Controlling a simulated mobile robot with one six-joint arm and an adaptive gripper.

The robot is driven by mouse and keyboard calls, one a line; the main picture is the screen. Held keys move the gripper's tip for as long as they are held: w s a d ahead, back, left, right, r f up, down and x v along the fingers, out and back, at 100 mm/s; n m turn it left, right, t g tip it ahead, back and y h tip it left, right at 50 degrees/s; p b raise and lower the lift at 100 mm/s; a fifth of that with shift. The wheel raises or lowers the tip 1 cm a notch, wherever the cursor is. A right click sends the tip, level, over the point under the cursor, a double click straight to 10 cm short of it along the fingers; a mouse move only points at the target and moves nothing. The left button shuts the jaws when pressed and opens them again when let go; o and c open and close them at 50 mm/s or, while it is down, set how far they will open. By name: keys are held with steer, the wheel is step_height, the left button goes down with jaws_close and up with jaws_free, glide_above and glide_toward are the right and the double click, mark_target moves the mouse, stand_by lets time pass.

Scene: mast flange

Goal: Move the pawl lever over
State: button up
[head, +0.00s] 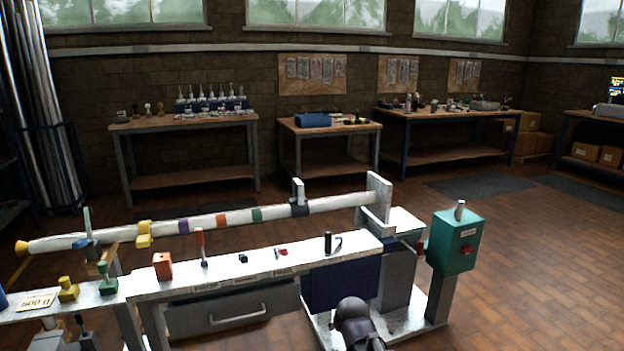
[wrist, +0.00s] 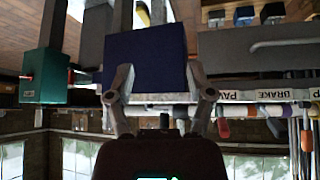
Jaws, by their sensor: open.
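The wrist view is upside down. It shows my gripper (wrist: 162,95) open and empty, its two fingers spread in front of a dark blue panel (wrist: 145,55). The PAWL label (wrist: 216,97) shows partly there, just to the right of the fingers. In the head view, the matching right-hand label (head: 284,272) is on the bench's front edge. A small red and dark piece (head: 281,252) sits above that label, and a black upright lever (head: 328,243) stands further right. I cannot tell surely which is the pawl lever. The gripper fingers are not visible in the head view.
A long white mast (head: 330,203) with coloured bands lies behind the bench (head: 225,272). An orange-red lever (head: 200,247) stands left along the bench. A teal box (head: 456,240) stands on a post at right. Open brick floor (head: 540,270) lies beyond it.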

steer(key=s+d+f+m+g+b, duration=0.1)
steer(key=s+d+f+g+b, duration=0.1)
steer(key=s+d+f+g, duration=0.35)
steer(key=s+d+f+g+b, duration=0.2)
steer(key=s+d+f, duration=0.1)
steer(key=s, duration=0.6)
step_height(320, 180, up, 33)
steer(key=p, duration=3.3)
steer(key=shift+w, duration=0.15)
steer(key=shift+r, duration=0.1)
steer(key=shift+c, duration=0.8)
